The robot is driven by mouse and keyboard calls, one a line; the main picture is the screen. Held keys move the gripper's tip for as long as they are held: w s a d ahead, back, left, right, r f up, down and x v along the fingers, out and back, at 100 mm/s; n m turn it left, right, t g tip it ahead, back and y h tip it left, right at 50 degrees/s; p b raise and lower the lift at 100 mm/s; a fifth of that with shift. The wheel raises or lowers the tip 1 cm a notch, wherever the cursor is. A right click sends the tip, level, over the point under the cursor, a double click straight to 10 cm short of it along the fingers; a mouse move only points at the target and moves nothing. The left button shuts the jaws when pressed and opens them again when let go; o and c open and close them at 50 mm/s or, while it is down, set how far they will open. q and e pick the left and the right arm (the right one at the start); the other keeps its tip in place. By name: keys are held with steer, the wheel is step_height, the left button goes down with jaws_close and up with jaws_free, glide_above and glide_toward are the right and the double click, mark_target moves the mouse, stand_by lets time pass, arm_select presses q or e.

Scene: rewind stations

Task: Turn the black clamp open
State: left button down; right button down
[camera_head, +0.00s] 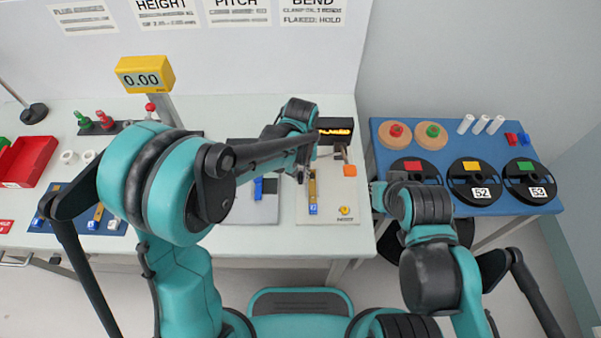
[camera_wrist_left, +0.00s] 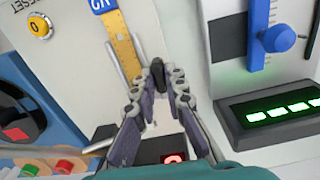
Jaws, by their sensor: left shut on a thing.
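The black clamp (camera_wrist_left: 158,72) shows in the left wrist view as a small dark piece beside the end of a yellow strip (camera_wrist_left: 124,45). My left gripper (camera_wrist_left: 158,92) is shut on it, with the fingertips at either side. Most of the clamp is hidden by the fingers. In the head view my left gripper (camera_head: 304,172) is over the pale station plate (camera_head: 335,215), left of the strip's far end; the clamp cannot be made out there. My right gripper (camera_head: 380,196) is near the table's right edge, and its jaws are too unclear to judge.
A grey station with a blue slider (camera_head: 259,188) is to the left. A blue table (camera_head: 470,205) with reels stands right.

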mark_target(300, 175)
arm_select(q)
steer(key=shift+n, duration=0.3)
steer(key=c, duration=1.6)
jaws_free()
steer(key=shift+o, duration=0.2)
steer(key=shift+r, duration=0.1)
step_height(300, 175, up, 12)
steer(key=s+a+t, duration=0.3)
steer(key=s+a, duration=0.3)
steer(key=a, duration=0.3)
steer(key=s+a+r+t, duration=0.1)
steer(key=s+a+t, duration=0.3)
steer(key=s+a, duration=0.2)
steer(key=a, duration=0.2)
steer(key=shift+s+a+r, duration=0.2)
steer(key=shift+a, duration=0.2)
